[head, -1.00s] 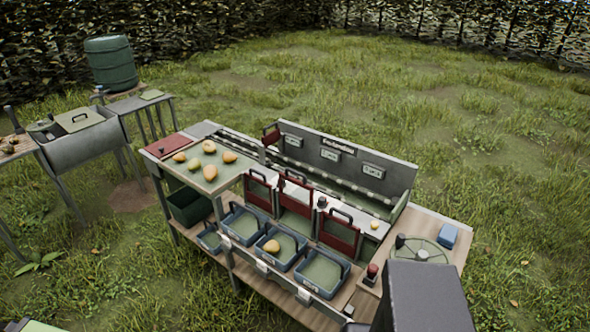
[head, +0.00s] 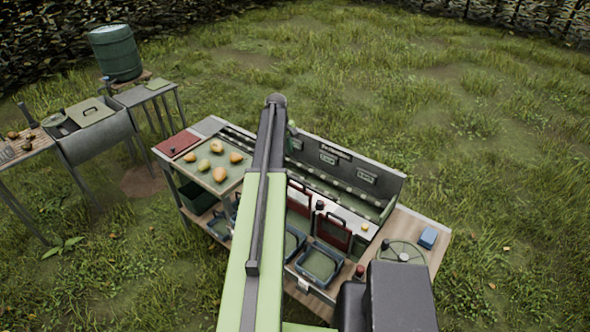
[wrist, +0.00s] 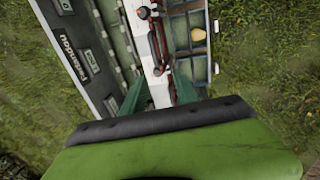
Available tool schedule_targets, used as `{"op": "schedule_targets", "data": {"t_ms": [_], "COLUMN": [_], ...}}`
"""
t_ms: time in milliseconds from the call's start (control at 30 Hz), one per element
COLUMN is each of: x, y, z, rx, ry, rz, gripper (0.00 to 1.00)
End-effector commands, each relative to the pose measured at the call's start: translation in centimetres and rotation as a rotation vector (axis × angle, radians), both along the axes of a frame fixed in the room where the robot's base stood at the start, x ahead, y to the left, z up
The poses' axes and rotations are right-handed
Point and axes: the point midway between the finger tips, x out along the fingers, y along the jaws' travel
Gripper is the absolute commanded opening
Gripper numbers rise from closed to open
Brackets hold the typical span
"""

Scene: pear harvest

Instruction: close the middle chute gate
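The middle chute gate (head: 299,197) is a red-framed panel with a dark handle, partly covered by my arm in the head view. It stands higher than the right gate (head: 333,230). In the wrist view, a red gate (wrist: 157,45), seemingly the middle one, shows from above beside the bin with a pear. My gripper (wrist: 160,90) has two green fingers standing apart above the gate row. I see nothing held. Another red gate edge (wrist: 171,84) lies near the fingers. My arm hides the fingertips and left gate in the head view.
Blue bins (head: 320,264) stand in front of the gates. A signed back wall (head: 345,165) rises behind the channel. Several pears (head: 217,147) lie on the left tray. A red knob (head: 359,271) and round green disc (head: 403,252) are at the right. Grass surrounds the stand.

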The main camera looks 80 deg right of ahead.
Motion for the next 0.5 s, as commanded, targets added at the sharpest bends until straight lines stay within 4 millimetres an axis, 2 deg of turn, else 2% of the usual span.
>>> {"op": "schedule_targets", "data": {"t_ms": [33,100,333,500], "x": [-1.3,-2.0,-2.1,-2.3], "y": [-0.5,-0.7,-0.8,-1.1], "z": [0.4,0.4,-0.6,-3.0], "rx": [-0.001,-0.002,-0.002,-0.002], "ry": [0.003,0.005,0.005,0.005], "rz": [-0.006,-0.01,-0.011,-0.011], "gripper": [0.36,0.36,0.36,0.36]}}
